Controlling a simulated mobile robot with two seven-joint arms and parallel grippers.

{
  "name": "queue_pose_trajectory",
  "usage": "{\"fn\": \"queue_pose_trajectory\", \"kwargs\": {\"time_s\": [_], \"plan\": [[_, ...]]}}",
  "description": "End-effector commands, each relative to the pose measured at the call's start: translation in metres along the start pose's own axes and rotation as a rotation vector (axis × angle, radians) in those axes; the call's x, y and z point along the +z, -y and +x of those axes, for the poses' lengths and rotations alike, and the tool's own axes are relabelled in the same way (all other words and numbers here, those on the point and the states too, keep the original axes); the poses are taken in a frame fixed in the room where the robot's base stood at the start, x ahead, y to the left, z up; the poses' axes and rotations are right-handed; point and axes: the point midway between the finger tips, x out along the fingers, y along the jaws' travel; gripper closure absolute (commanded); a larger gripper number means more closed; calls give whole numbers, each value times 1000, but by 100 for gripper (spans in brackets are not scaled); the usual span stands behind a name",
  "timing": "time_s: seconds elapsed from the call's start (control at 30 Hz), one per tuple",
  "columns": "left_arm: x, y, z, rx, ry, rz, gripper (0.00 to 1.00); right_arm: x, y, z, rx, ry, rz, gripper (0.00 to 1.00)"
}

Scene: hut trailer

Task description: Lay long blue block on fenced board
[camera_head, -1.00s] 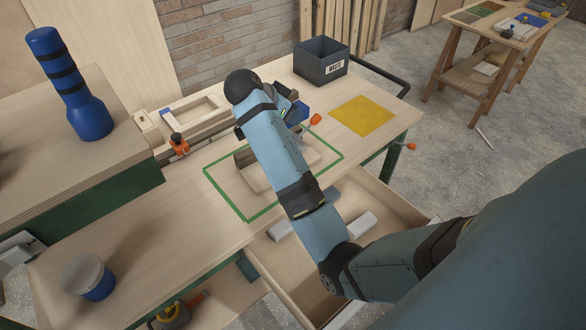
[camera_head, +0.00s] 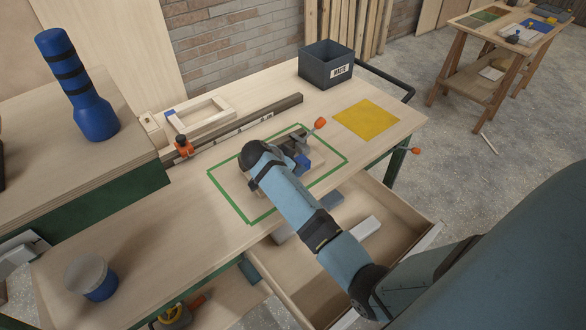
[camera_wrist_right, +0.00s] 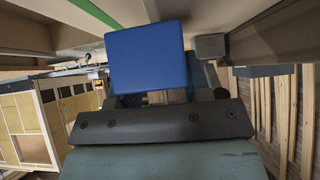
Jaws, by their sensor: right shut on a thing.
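The long blue block (camera_head: 303,163) is in my right gripper (camera_head: 296,150), and only its near end shows in the head view. In the right wrist view its blue end face (camera_wrist_right: 147,57) fills the upper middle. The fenced board (camera_head: 234,184) lies inside a green tape outline on the bench; my right arm covers most of it, and its fence is largely hidden. The right gripper is shut on the block over the outlined area. I cannot tell whether the block touches the board. My left gripper is not in view.
A pale tray frame (camera_head: 200,117) and a long rail with an orange clamp (camera_head: 183,147) lie behind. A dark bin (camera_head: 326,66) and a yellow square (camera_head: 366,118) are at the right. An open drawer (camera_head: 388,228) juts out in front.

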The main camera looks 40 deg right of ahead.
Motion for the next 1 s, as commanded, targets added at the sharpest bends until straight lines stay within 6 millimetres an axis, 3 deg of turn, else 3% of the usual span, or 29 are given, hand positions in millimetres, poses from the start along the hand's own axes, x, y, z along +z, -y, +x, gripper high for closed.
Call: {"fn": "queue_pose_trajectory", "kwargs": {"time_s": [0.1, 0.47, 0.5, 0.6, 0.87, 1.0], "plan": [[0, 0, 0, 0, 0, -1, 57, 10, 0, 10, 1, 0, -1, 84], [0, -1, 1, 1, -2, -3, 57, 13, 0, 13, 0, 0, 1, 84], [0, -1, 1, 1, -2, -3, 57, 12, 0, 12, 0, 0, 1, 49], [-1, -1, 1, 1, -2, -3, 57, 12, 0, 12, 0, 0, 1, 30], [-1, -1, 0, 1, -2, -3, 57, 11, 0, 12, 0, 0, 1, 30], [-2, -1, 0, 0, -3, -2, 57, 10, 0, 1, -1, 2, 1, 30]]}}
